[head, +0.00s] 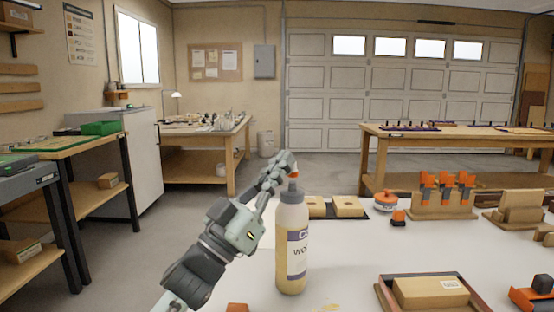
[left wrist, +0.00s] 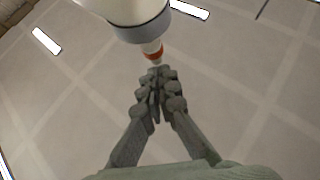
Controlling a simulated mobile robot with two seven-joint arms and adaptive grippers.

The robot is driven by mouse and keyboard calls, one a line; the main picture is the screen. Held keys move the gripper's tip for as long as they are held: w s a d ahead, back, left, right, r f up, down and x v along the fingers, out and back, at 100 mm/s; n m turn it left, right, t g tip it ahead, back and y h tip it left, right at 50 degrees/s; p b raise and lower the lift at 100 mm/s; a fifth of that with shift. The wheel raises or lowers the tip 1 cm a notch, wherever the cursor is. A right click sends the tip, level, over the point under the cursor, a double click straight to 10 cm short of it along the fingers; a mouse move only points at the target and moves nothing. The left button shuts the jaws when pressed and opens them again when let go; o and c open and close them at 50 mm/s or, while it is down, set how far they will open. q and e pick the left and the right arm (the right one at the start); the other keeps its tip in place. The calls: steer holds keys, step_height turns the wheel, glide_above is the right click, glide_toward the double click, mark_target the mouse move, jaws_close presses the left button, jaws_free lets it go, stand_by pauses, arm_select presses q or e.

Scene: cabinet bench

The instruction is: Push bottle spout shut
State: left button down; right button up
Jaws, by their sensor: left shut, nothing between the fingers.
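A glue bottle (head: 291,250) with a pale yellow body and a printed label stands upright on the white bench top. Its dark cap and orange spout (head: 293,177) are at the top, partly behind my gripper's fingers. My left gripper (head: 288,160) is shut and empty, with its fingertips at the spout. In the left wrist view the bottle (left wrist: 138,22) comes in from the top, with an orange ring and pale tip (left wrist: 154,52). The shut fingertips (left wrist: 157,76) are close to that tip; I cannot tell whether they touch. My right gripper is not in view.
Wooden blocks (head: 348,206) sit on a dark mat behind the bottle. An orange-topped round container (head: 386,201) and a rack of orange-handled tools (head: 445,193) are farther right. A tray with a cardboard box (head: 431,292) is at front right.

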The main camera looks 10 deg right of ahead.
arm_select(q)
steer(key=shift+f, duration=0.1)
steer(key=shift+d+f+b, duration=0.1)
steer(key=shift+f+b, duration=0.3)
steer(key=shift+f, duration=0.55)
steer(key=shift+w, duration=0.1)
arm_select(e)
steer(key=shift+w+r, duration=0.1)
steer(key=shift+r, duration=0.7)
arm_select(q)
steer(key=shift+r, duration=0.1)
steer(key=shift+r+p, duration=0.2)
steer(key=shift+p, duration=0.15)
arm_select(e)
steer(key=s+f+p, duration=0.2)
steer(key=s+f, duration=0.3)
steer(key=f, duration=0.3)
arm_select(q)
steer(key=s+a+f+b, duration=0.2)
steer(key=s+a+f, duration=0.1)
steer(key=s+a, duration=0.2)
steer(key=a, duration=0.2)
steer(key=shift+a, duration=0.35)
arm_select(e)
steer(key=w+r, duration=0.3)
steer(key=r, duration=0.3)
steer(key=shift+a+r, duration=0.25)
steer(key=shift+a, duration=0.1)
